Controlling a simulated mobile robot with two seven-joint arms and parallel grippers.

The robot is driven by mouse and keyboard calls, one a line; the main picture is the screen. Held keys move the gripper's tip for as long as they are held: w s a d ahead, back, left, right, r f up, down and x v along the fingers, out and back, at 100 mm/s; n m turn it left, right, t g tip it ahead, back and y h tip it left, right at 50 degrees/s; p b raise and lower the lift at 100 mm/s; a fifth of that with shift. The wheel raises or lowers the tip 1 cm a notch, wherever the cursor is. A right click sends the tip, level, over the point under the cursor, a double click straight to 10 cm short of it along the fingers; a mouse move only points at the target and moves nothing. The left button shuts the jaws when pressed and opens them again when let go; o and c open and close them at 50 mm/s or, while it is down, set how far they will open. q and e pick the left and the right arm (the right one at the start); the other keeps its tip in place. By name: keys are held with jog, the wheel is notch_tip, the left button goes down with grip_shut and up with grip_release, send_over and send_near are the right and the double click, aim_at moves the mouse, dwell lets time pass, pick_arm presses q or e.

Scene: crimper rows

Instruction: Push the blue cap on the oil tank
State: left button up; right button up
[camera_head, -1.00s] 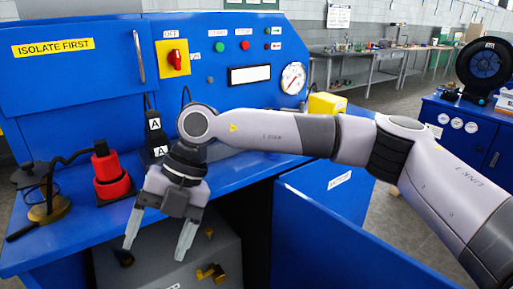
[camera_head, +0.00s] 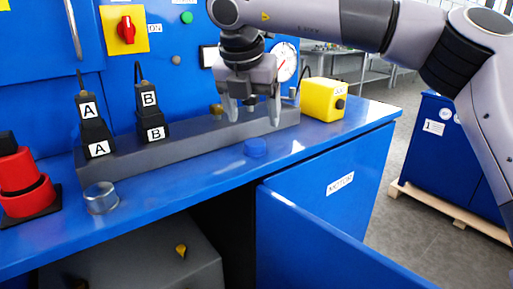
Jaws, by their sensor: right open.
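A small round blue cap (camera_head: 255,147) sits on the blue bench top, in front of a long grey block. My right gripper (camera_head: 252,110) is above and behind the cap in the picture, pointing down. Its two fingers are apart with no held object visible between them, and it appears clear of the cap. A grey box (camera_head: 135,250) with a yellow-topped fitting (camera_head: 181,251) stands under the bench; I cannot tell whether it is the oil tank. My left gripper is out of view.
The long grey block (camera_head: 190,143) carries black plugs labelled A (camera_head: 95,130) and B (camera_head: 151,118). A metal cylinder (camera_head: 101,197), a red jack-like thing (camera_head: 22,185) and a yellow box (camera_head: 322,98) stand on the bench. A blue door (camera_head: 320,240) stands open below.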

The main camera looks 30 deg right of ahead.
aim_at(255, 140)
jog(key=x, duration=0.4)
jog(key=p+x, duration=0.1)
jog(key=x, duration=0.1)
jog(key=shift+a+f, duration=0.2)
jog(key=shift+f, duration=0.2)
jog(key=c, duration=1.1)
